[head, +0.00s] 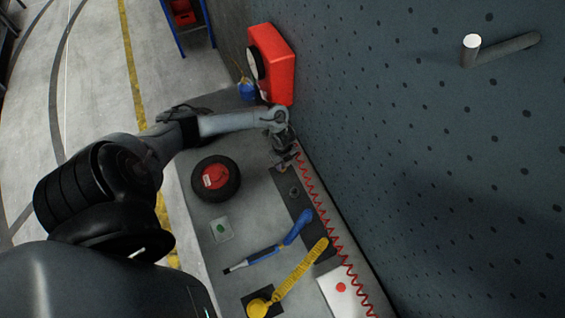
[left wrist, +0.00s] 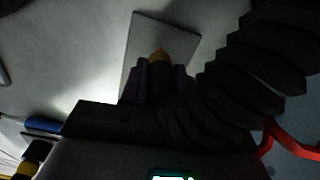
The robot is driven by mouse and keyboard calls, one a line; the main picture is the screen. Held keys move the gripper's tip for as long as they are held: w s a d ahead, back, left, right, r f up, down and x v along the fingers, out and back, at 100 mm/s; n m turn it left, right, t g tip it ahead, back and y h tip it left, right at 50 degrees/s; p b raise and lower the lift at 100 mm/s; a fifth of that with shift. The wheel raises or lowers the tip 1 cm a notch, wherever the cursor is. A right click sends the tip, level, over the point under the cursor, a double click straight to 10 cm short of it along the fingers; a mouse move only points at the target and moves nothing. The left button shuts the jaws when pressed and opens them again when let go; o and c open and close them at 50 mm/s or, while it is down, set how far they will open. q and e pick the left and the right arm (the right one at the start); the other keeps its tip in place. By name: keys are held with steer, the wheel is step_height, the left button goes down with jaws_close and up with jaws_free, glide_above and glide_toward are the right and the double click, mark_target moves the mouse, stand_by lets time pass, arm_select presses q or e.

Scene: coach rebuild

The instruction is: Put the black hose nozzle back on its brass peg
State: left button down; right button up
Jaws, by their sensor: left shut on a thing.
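My left gripper (head: 284,158) is low over the far end of the bench, by the wall. In the left wrist view, its fingers (left wrist: 158,82) are shut on a dark, shadowed thing with a brass-coloured tip (left wrist: 159,56), which I take for the black hose nozzle. In the head view, the gripper hides the nozzle. A red coiled hose (head: 317,201) runs along the wall side of the bench from near the gripper. A small dark piece (head: 294,191) stands on a dark strip; I cannot tell if it is the brass peg. My right gripper is out of view.
On the bench are a black wheel with a red centre (head: 215,178), a blue-handled tool (head: 270,250), a yellow tool (head: 300,272) and a white-and-red box (head: 341,288). A red case (head: 271,62) stands at the far end.

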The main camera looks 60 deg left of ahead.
arm_select(q)
steer(key=shift+f+b, duration=0.7)
steer(key=shift+f, duration=0.3)
steer(key=c, duration=0.7)
jaws_free()
steer(key=shift+c, duration=0.2)
